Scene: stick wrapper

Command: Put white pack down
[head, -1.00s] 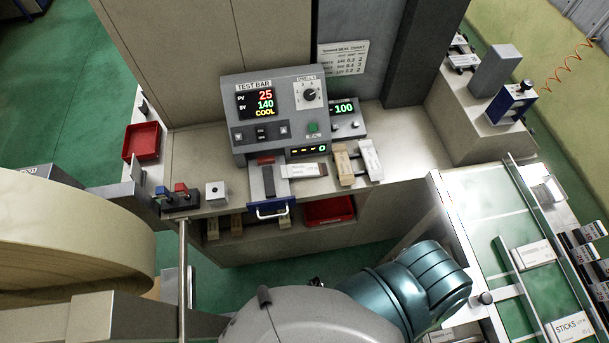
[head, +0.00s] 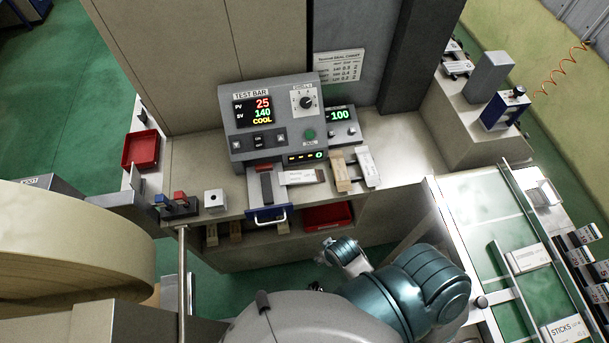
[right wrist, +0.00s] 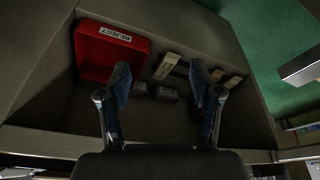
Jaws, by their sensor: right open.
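A white pack (head: 303,177) with a brown end lies on the counter in front of the test bar machine (head: 275,125), beside its blue-handled drawer (head: 268,205). A second white pack (head: 367,166) lies to the right, next to a wooden block (head: 341,171). Which pack is the task's cannot be told. My right gripper (right wrist: 162,85) is open in the right wrist view, with no pack visible between its fingers, facing the shelf under the counter. In the head view my right arm is below the counter front. My left gripper is not in view.
A red reject bin (right wrist: 110,50) stands on the lower shelf and also shows in the head view (head: 327,216). Wooden blocks (right wrist: 166,66) are beside it. A red tray (head: 141,149) is at the left. A green conveyor (head: 490,215) with packs is at the right.

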